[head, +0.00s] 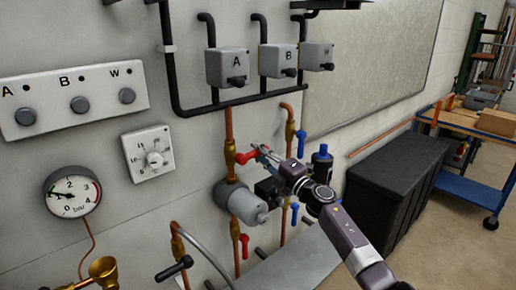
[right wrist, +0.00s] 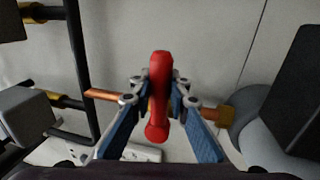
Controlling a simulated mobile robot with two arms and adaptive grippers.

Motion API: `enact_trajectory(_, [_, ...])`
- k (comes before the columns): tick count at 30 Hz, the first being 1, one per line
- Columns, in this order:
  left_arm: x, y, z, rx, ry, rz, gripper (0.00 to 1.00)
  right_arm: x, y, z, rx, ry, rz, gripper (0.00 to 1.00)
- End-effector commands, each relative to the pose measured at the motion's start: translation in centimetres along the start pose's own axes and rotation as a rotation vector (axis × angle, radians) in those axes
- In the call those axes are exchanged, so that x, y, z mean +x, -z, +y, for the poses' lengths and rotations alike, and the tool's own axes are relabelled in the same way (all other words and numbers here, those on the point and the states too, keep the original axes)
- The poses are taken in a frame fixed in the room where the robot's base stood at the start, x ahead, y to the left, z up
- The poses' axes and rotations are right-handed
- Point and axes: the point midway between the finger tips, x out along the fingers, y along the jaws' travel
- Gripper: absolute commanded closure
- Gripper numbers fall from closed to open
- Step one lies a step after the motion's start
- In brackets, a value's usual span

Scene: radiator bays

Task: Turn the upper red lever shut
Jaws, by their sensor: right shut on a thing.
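The upper red lever (head: 243,157) sits on a brass valve (head: 230,160) in a vertical copper pipe, above the grey pump. It lies across the line of the pipe. My right gripper (head: 258,152) reaches it from the right. In the right wrist view the red lever (right wrist: 159,75) stands between the two blue-padded fingers of my right gripper (right wrist: 160,100), which are shut on it. The gripper partly hides the lever in the head view. A lower red lever (head: 244,246) hangs below the pump. My left gripper is not in view.
The grey pump (head: 240,201) is just below my right gripper. Blue levers (head: 301,144) are on the pipe to the right. A pressure gauge (head: 72,192) and dial (head: 148,153) are on the wall at left. A black bin (head: 395,180) stands at right.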

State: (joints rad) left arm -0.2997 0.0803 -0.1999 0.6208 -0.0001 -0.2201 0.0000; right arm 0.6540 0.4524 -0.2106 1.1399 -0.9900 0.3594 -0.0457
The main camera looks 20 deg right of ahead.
Motion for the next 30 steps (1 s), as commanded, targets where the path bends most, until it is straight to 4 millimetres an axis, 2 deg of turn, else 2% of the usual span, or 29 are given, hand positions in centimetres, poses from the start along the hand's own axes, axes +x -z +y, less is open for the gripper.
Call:
enact_trajectory(18, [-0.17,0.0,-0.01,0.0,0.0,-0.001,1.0,-0.14,-0.04,-0.57,0.046,0.004,-0.01,1.0])
enact_trajectory(19, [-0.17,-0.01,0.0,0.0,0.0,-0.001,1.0,-0.14,-0.03,-0.58,0.046,0.004,-0.01,0.83])
enact_trajectory(24, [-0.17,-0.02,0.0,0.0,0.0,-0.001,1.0,-0.12,-0.02,-0.5,0.044,0.003,-0.009,0.66])
enact_trajectory(30, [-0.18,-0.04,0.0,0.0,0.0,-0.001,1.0,-0.09,0.01,-0.39,0.042,0.001,-0.008,0.66])
